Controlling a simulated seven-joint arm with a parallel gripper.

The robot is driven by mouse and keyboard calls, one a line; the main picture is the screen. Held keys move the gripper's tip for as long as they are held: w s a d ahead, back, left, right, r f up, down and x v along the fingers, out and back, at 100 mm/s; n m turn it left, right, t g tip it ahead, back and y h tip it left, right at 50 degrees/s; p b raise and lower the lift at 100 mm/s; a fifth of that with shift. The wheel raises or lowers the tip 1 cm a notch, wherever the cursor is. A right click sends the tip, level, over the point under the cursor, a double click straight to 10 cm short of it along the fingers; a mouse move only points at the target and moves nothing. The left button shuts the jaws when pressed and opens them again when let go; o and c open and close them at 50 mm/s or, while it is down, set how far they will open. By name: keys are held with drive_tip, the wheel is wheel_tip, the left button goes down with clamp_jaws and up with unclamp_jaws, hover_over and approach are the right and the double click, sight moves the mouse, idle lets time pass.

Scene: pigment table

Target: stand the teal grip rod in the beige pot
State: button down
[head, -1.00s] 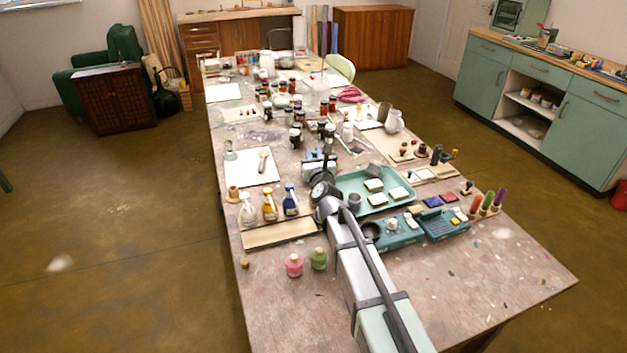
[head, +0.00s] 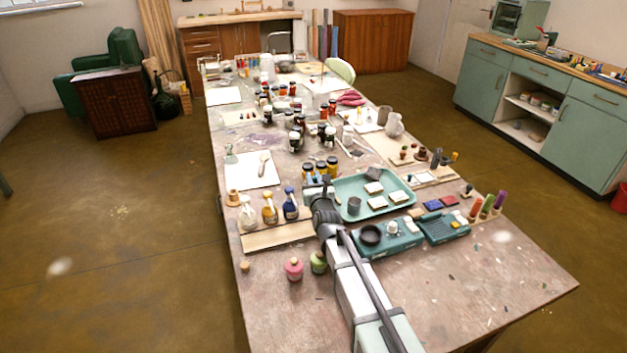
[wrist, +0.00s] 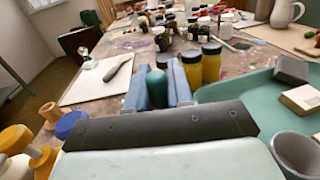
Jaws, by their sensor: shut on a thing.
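My gripper (wrist: 158,100) is shut on the teal grip rod (wrist: 157,82). In the wrist view the rod's rounded dark teal top shows between the two blue fingers; its lower part is hidden. In the head view my gripper (head: 316,184) is at the left edge of the green tray, in front of several dark-lidded yellow jars, and the rod cannot be made out. A grey-beige pot (head: 385,115) stands farther back on the right side of the table, beside a pale jug. I cannot tell for sure that it is the beige pot.
Yellow jars (wrist: 211,62) stand close right of the fingers. A white sheet (head: 243,172) with a spoon lies behind left.

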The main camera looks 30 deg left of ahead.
drive_tip(key=shift+f, duration=0.25)
drive_tip(key=c, duration=1)
unclamp_jaws()
drive_tip(key=shift+r, duration=0.15)
drive_tip(key=v, duration=1.2)
